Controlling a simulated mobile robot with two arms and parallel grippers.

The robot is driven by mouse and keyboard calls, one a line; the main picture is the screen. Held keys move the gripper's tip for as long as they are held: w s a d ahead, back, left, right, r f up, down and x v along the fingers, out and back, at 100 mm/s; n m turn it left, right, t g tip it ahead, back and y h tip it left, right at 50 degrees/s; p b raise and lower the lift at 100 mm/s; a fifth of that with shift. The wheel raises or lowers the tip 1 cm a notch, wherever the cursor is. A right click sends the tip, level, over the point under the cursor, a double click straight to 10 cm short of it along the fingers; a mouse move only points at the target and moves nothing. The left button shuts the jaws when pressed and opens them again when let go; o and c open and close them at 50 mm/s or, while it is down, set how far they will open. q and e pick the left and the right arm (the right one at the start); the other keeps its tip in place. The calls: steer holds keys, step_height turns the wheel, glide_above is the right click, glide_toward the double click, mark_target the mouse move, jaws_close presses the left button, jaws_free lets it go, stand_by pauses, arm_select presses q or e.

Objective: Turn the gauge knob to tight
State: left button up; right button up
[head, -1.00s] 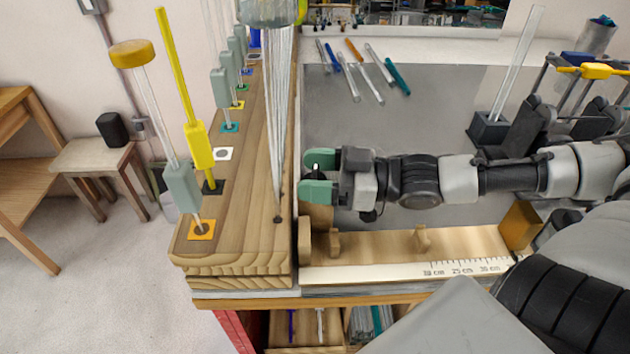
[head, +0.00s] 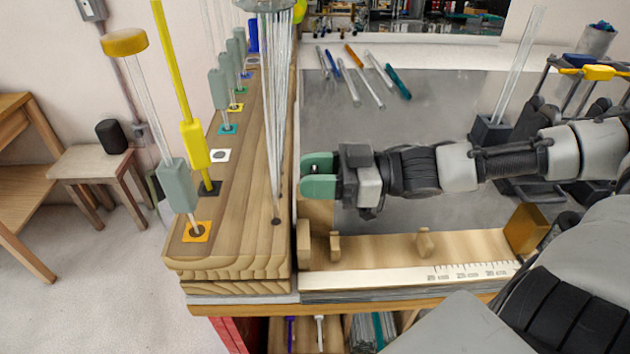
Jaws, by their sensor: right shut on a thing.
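The wooden length gauge (head: 385,250) lies along the front of the bench, with a ruler strip on its front edge, small wooden rests and a brass-coloured block (head: 526,229) at its right end. My right gripper (head: 316,175) reaches in from the right, its green fingers pointing left above the gauge's left end. The fingers are shut on the gauge knob, which they hide. The knob's turn position cannot be read. My left gripper is not in view.
A wooden rack (head: 235,195) with upright glass and coloured rods stands to the left of the gripper. Several loose rods lie on the grey mat (head: 440,110) at the back. A dark holder (head: 490,132) with a clear rod stands at the right.

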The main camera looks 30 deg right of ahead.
stand_by(0.3)
steer(key=o, duration=0.9)
steer(key=shift+s+d+r+p, duration=0.1)
steer(key=shift+d+r+p, duration=0.15)
steer(key=shift+p, duration=0.45)
steer(key=shift+f+p+v, duration=0.15)
steer(key=shift+p+v, duration=0.85)
steer(key=shift+v, duration=1.55)
steer(key=shift+f+p+v, duration=0.1)
steer(key=shift+p+v, duration=0.85)
steer(key=shift+v, duration=1.65)
